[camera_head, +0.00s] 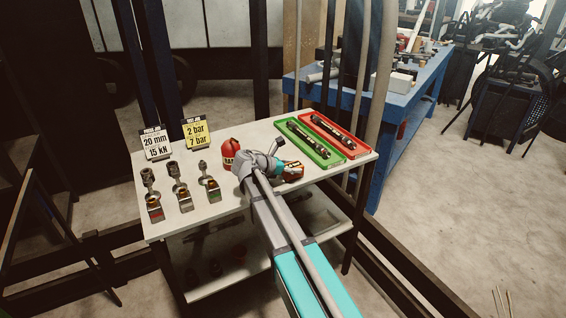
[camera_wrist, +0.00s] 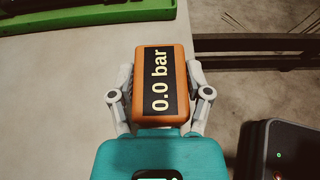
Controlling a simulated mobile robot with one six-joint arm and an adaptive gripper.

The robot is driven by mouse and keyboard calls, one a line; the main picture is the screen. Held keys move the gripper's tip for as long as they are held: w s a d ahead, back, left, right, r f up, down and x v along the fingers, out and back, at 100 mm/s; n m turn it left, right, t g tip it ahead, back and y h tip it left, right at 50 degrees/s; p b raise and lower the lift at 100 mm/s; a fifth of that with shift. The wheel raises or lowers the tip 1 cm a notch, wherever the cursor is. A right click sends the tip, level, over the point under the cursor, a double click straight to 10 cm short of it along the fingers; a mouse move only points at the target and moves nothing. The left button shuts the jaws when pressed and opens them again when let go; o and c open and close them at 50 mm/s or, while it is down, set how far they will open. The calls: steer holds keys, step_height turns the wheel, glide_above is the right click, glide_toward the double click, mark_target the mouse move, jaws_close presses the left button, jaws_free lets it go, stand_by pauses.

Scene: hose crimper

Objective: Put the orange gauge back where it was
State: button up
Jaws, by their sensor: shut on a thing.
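The orange gauge (camera_wrist: 178,52) is a block with a black face reading "0.0 bar". My gripper (camera_wrist: 161,76) is shut on it, one grey finger on each side. In the head view the gauge (camera_head: 293,169) shows small and partly hidden beside my gripper (camera_head: 290,171), over the front right part of the white table (camera_head: 240,207). Whether it touches the tabletop or hangs just above it, I cannot tell. In the wrist view it is near the table's edge.
A green tray (camera_head: 325,165) and a red tray (camera_head: 356,154) hold dark hoses at the table's right. A red bottle (camera_head: 229,153) stands behind my arm. Metal fittings, a white sign (camera_head: 156,142) and a yellow sign (camera_head: 197,132) stand at left.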

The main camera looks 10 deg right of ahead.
steer(key=w, duration=0.2)
steer(key=w+a, duration=0.1)
steer(key=w, duration=0.1)
steer(key=shift+w+a, duration=0.1)
steer(key=shift+a, duration=0.05)
steer(key=shift+w+f, duration=0.15)
steer(key=shift+f+b, duration=0.15)
steer(key=shift+b, duration=0.15)
steer(key=shift+f, duration=0.2)
steer(key=o, duration=1.3)
steer(key=shift+r, duration=0.1)
steer(key=shift+o, duration=0.2)
steer(key=shift+r, duration=0.1)
